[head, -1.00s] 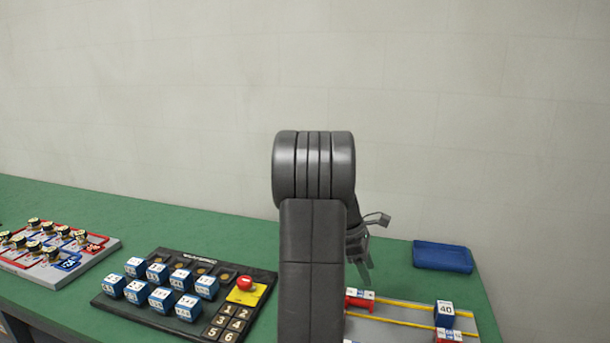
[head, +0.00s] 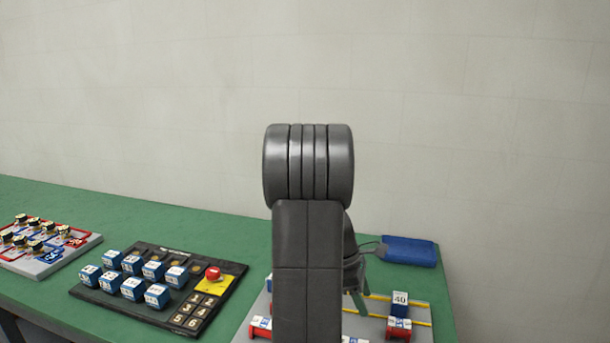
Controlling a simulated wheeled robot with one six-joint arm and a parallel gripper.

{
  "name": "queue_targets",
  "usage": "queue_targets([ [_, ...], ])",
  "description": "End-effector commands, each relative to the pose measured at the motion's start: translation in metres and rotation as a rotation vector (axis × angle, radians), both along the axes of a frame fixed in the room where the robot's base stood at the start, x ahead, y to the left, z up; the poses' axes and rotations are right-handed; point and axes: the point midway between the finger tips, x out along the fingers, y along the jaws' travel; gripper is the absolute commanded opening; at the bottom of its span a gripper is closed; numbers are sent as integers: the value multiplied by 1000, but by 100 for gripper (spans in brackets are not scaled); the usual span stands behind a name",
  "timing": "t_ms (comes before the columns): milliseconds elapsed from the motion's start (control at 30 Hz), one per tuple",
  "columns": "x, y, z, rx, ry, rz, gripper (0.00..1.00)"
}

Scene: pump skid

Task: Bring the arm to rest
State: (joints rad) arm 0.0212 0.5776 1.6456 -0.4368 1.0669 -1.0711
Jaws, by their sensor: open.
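My arm (head: 308,240) stands upright in the middle of the head view, its dark rounded joint at the top. My gripper (head: 358,290) shows only in part behind the arm, low over the grey board with yellow rails. It looks open, and I see nothing held in it. The rest of it is hidden by the arm link.
A black panel (head: 225,308) with blue-and-white blocks, a red button (head: 213,273) and number keys lies left of my arm. A grey board (head: 50,262) is further left. A blue tray (head: 410,250) lies at the right. A block marked 40 (head: 400,304) stands on the railed board.

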Motion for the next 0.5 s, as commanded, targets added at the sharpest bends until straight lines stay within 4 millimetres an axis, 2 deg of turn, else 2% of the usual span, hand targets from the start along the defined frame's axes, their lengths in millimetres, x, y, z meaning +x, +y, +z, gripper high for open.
queue_targets([
  [333,-2,0,-68,2,6,0,56],
  [500,4,12,-38,0,-6,-1,56],
])
